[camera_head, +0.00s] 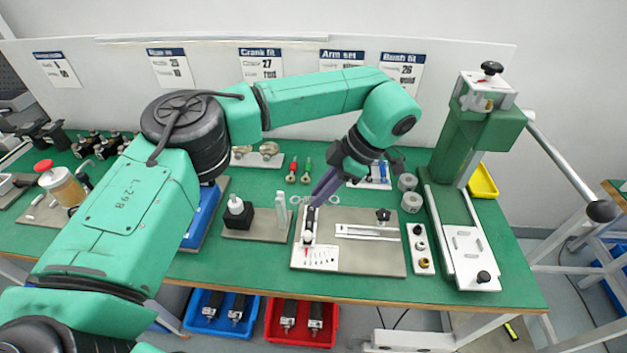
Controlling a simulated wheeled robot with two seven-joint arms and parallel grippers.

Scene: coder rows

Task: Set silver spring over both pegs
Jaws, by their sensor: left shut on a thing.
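My left gripper (318,200) reaches down from the green arm onto the left part of a fixture board (380,262). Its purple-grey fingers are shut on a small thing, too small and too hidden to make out. The fingertips are just above a narrow upright white and dark part (308,226) on the board. A white plate with small holes (316,257) lies in front of it. I cannot pick out the silver spring or the two pegs for certain at this size. My right gripper is not in view.
A green press (462,130) with a long lever stands at right. Grey rings (411,202) and a small white plate with round parts (420,248) lie beside the board. Red and blue bins (300,335) sit below the table edge.

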